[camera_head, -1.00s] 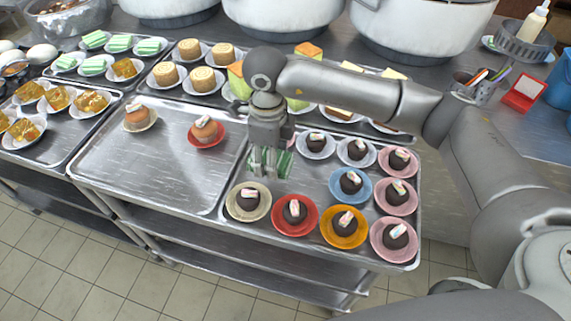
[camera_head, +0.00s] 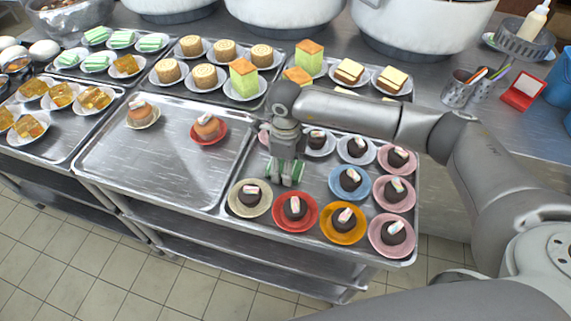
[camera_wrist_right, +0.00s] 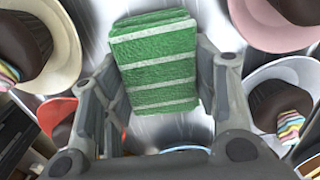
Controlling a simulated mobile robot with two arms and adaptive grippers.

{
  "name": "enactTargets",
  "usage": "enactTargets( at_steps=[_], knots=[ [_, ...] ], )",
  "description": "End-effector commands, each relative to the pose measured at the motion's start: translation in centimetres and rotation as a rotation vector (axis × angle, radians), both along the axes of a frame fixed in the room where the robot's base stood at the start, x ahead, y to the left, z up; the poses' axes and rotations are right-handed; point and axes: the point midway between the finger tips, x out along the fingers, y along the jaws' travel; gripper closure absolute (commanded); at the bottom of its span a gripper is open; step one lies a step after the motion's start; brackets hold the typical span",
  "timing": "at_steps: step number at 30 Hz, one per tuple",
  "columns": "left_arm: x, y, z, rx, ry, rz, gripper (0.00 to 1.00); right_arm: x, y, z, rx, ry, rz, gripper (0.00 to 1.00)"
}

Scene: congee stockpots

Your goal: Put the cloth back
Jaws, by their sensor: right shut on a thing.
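The cloth is a small folded green pad with pale stripes. It shows clearly in the right wrist view (camera_wrist_right: 155,65), between the two fingers. In the head view, my right gripper (camera_head: 286,178) points down over the right tray (camera_head: 300,257), shut on the cloth, with bits of green showing around its fingers. It is among plates of dark cupcakes, just above and right of the cream plate (camera_head: 238,208). I cannot tell whether the cloth touches the tray. My left gripper is not in view.
Dark cupcakes on coloured plates, such as the red plate (camera_head: 294,226) and the blue plate (camera_head: 337,190), stand close around the gripper. The middle tray (camera_head: 150,180) is mostly bare, with two orange-brown cupcakes at its back. Cakes and large pots stand behind.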

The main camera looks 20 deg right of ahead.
Motion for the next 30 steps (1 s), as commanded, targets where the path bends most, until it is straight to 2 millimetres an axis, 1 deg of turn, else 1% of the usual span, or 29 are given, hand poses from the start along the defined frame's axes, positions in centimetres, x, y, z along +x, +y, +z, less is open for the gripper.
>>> enactTargets(
  at_steps=[3, 4, 8, 9, 18, 22, 23, 26, 30],
  knots=[
    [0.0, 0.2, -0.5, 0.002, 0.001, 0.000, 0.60, 0.0, 0.0, -0.5, 0.000, 0.000, 0.000, 0.68],
    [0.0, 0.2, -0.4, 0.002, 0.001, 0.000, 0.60, 0.0, 0.0, -0.3, 0.000, 0.000, 0.000, 0.43],
    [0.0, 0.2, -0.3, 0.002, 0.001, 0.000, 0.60, 0.0, 0.0, -0.3, 0.000, 0.000, 0.000, 0.26],
    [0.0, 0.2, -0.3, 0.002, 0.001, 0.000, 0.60, 0.0, 0.0, -0.3, 0.000, 0.000, 0.000, 0.24],
    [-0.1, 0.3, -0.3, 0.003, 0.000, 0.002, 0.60, 0.0, 0.0, -0.2, 0.000, 0.000, -0.001, 0.24],
    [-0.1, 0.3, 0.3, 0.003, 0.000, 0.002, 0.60, 0.0, 0.0, 0.4, 0.000, 0.000, -0.001, 0.24],
    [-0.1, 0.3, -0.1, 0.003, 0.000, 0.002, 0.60, 0.1, 0.0, 0.6, 0.001, -0.002, 0.000, 0.24],
    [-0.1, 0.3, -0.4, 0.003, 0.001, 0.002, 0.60, 0.1, 0.0, 2.4, 0.002, -0.005, 0.000, 0.24],
    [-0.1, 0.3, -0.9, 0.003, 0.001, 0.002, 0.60, 0.1, 0.0, 5.5, 0.001, -0.004, 0.000, 0.24]
  ],
)
